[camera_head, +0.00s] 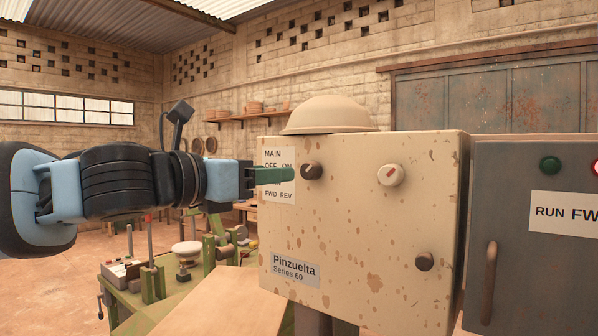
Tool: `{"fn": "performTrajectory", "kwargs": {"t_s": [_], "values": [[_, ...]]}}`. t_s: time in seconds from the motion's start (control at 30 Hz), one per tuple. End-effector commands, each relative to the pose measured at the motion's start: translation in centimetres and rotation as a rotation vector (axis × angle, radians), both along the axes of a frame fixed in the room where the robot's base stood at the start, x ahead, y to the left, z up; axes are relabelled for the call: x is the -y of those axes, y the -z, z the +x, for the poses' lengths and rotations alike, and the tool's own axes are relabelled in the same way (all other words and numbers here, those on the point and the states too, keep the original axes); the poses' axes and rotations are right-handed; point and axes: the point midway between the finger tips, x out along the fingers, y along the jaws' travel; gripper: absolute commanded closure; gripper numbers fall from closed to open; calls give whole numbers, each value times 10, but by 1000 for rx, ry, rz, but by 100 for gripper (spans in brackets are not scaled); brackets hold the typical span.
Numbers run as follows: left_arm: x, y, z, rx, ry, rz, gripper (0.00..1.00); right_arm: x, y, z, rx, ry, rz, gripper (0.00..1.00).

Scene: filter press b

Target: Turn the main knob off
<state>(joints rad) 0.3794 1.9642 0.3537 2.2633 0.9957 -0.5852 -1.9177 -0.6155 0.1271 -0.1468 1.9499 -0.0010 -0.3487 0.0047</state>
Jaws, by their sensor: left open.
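A beige, rust-spotted control box (350,235) fills the centre-right of the head view. It bears a dark brown knob (311,171) at upper left, a white knob (390,175) with a red mark, and another dark knob (425,261) lower right. A white label (279,158) reads MAIN, OFF, ON and FWD REV; my gripper hides its middle. Which knob is the main one I cannot tell for sure. My left gripper (290,174) is open, its green fingers pointing right, just left of the upper-left dark knob. Contact cannot be told. My right gripper is not in view.
A tan helmet-like dome (328,115) sits on the box. A grey cabinet (535,260) with a handle (489,282), a green button (550,165) and a RUN FWD label (563,212) stands at right. A green workbench (190,290) is below my left arm.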

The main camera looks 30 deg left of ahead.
Motion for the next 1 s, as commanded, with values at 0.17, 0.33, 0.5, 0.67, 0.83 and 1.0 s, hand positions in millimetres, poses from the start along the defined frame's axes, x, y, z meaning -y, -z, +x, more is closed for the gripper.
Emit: {"fn": "performTrajectory", "kwargs": {"t_s": [0.17,0.33,0.5,0.67,0.83,1.0], "values": [[1,1,11,-3,-3,1,49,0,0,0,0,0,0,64],[5,2,25,-4,-1,0,49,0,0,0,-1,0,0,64],[8,1,40,-3,-2,0,49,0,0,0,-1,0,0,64],[12,2,55,-3,-1,0,49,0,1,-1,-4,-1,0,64],[15,1,68,-3,-1,0,49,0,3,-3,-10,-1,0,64],[16,0,74,0,-1,-1,49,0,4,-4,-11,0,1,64]]}}
